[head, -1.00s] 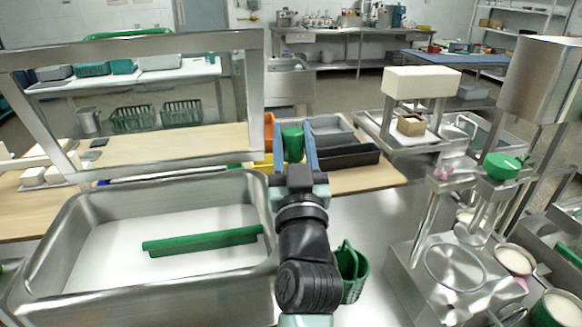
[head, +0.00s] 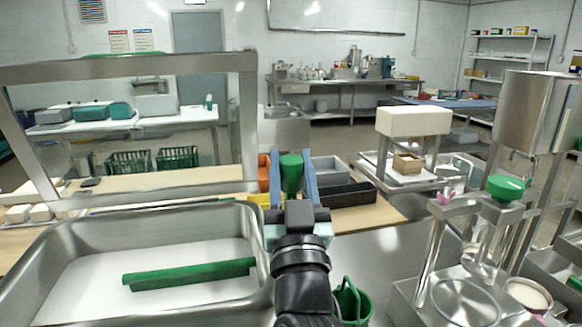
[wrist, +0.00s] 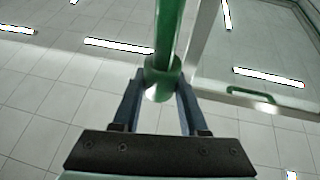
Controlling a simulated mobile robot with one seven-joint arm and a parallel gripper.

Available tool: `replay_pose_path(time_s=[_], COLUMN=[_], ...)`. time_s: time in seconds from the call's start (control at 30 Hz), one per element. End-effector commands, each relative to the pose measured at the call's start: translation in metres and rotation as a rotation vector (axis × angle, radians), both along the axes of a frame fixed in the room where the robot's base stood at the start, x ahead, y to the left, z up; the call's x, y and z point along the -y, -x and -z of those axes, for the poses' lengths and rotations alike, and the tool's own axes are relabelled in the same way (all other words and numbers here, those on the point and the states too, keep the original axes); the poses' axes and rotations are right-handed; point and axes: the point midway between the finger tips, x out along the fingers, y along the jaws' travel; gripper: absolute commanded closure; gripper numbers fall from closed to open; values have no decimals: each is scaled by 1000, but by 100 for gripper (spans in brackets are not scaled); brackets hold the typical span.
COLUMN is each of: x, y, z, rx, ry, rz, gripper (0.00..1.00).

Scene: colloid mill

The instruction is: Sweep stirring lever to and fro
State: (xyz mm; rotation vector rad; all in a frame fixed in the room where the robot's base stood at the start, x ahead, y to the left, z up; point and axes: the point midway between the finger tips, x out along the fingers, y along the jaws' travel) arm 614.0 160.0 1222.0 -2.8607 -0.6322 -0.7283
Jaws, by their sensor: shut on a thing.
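The stirring lever shows as a green grip (head: 290,172) held upright between the two blue fingers of my gripper (head: 294,180) in the head view. My gripper is shut on it, just right of the steel basin (head: 235,218). In the wrist view the green lever (wrist: 167,35) runs up from a thicker collar between the fingertips (wrist: 158,90). A green bar (head: 190,274) lies across the white inside of the basin. How it joins the lever is hidden.
A steel frame (head: 130,66) stands over the basin's far side. Grey and black bins (head: 346,192) are right of my gripper. A green basket (head: 352,300) is beside my arm.

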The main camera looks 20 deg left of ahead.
Motion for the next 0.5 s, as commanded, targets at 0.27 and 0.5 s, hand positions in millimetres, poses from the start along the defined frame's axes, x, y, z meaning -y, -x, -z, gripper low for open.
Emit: replay_pose_path(time_s=[0.27,0.5], x=[0,0], y=[0,1], z=[1,1], rx=[-2,-1], ry=[0,0], rz=[-1,0], gripper=[27,27])
